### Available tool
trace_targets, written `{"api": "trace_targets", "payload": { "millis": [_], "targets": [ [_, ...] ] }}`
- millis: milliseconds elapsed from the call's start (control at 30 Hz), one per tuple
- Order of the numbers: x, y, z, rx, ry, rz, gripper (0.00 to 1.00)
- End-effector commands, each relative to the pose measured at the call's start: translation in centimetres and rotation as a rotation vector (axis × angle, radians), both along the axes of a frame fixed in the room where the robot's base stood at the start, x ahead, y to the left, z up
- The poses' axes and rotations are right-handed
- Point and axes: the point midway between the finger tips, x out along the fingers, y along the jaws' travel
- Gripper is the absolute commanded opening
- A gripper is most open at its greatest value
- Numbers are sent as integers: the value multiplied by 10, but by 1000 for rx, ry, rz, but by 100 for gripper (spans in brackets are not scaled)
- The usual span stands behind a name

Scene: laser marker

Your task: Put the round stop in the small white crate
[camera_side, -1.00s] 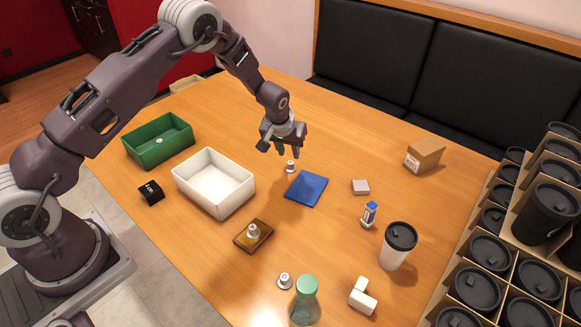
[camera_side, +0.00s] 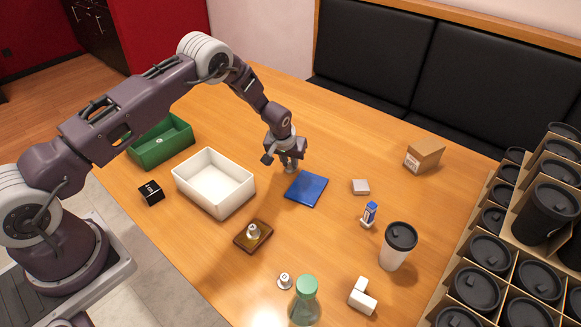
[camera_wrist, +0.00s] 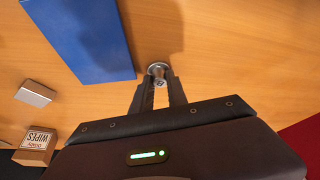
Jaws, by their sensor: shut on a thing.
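A small silvery round piece, which looks like a round stop (camera_wrist: 158,68), stands on the table beside the blue pad. My gripper (camera_side: 290,165) is down at it and shut on it, its two fingers (camera_wrist: 158,80) touching its sides in the wrist view. In the side view the fingers mostly hide the piece. The small white crate (camera_side: 190,187) stands empty to the left of my gripper in the side view. Two similar silvery pieces show: one (camera_side: 253,231) on a brown wooden block (camera_side: 243,243), one (camera_side: 284,281) on the table near the front.
The blue pad (camera_side: 306,189) lies close right of my gripper. A green-capped bottle (camera_side: 304,305), a lidded cup (camera_side: 397,250) and a cardboard box (camera_side: 424,155) stand farther off.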

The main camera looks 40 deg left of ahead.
Motion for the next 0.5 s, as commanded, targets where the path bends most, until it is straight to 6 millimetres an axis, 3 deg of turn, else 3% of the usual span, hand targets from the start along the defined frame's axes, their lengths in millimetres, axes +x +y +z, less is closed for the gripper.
{"api": "trace_targets", "payload": {
  "millis": [233, 500],
  "targets": [
    [1, 0, 10, 0, -2, 1, 0],
    [1, 0, 77, 0, -3, 0, 0]
  ]
}}
